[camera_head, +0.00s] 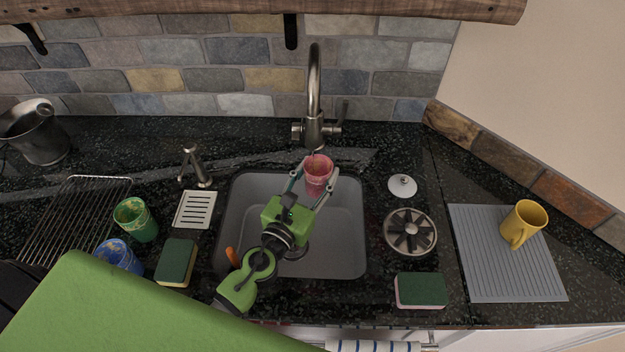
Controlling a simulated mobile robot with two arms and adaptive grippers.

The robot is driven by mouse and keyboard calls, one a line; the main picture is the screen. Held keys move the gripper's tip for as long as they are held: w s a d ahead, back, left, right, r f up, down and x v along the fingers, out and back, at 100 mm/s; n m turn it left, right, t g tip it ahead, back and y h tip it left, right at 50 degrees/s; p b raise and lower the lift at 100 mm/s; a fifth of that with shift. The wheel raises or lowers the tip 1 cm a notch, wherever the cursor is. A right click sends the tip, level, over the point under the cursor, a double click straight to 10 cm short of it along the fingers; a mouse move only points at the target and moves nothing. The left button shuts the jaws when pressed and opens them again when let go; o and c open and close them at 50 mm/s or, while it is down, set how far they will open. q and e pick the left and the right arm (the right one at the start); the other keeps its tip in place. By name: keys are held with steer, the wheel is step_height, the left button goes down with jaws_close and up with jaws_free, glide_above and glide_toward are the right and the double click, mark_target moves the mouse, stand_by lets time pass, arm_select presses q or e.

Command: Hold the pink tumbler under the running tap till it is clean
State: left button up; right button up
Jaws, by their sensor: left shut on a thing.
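The pink tumbler (317,184) is at the back edge of the sink, just below and in front of the tap (314,88). Its mouth faces up, and darker brownish marks show inside and near the rim. My left gripper (316,186) is shut on the tumbler, one finger on each side, and holds it over the back of the grey sink (344,240). No clear stream of water can be made out at the tap. My right gripper is not in view.
Left of the sink are a soap dispenser (191,163), a white soap dish (195,209), a sponge (176,262), green (136,221) and blue (118,257) tumblers. Right are a strainer (410,232), another sponge (420,291), a grey mat (490,270) and a yellow mug (523,223).

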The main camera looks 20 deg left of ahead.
arm_select(q)
steer(key=shift+s+a, duration=0.15)
steer(key=shift+a, duration=0.05)
steer(key=shift+s+a, duration=0.2)
steer(key=shift+a, duration=0.15)
steer(key=shift+d+r, duration=0.1)
steer(key=shift+w+d, duration=0.35)
steer(key=shift+d, duration=0.1)
stand_by(0.3)
steer(key=s+d+b, duration=0.1)
steer(key=s+d, duration=0.3)
steer(key=s, duration=0.3)
steer(key=shift+b, duration=0.3)
steer(key=shift+d, duration=0.1)
stand_by(1.3)
